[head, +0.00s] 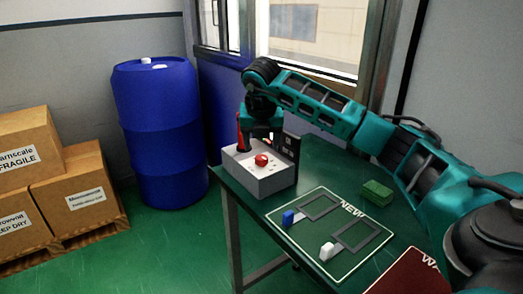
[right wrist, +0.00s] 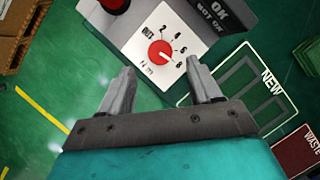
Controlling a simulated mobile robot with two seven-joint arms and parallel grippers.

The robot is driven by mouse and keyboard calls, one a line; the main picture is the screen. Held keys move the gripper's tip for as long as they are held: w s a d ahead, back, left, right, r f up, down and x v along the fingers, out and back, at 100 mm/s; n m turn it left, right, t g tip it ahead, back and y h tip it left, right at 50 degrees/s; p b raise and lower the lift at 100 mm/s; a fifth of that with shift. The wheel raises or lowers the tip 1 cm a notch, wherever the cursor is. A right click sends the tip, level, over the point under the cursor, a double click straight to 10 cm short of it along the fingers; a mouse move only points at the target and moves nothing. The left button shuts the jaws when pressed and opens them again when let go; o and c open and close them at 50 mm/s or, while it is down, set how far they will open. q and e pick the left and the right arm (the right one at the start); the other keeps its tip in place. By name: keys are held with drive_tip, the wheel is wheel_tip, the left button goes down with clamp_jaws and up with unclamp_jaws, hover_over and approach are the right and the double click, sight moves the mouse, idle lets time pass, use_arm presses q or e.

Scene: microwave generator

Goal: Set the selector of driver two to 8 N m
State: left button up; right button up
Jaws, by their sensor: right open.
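The selector is a red round knob (head: 261,160) on top of a grey box (head: 270,183). In the right wrist view the knob (right wrist: 160,53) sits on a white plate (right wrist: 158,30) marked OUT, 2, 4, 6, 8 and N m. A small pale mark on the knob seems to face the lower right, near the 8, but is too small to be sure. My right gripper (right wrist: 160,72) is open and empty, its fingers apart on either side below the knob, not touching it. The head view shows it above the box, fingers mostly hidden. My left gripper is out of view.
A red upright part (head: 239,133) and a black OK / NOT OK panel (head: 287,146) stand by the knob. A green block (head: 377,192) lies behind. A blue barrel (head: 160,135) stands left.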

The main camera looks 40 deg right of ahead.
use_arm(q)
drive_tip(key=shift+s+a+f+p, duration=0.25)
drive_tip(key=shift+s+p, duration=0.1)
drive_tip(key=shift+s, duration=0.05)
use_arm(e)
drive_tip(key=v, duration=0.7)
drive_tip(key=shift+r, duration=0.15)
drive_tip(key=shift+a, duration=0.15)
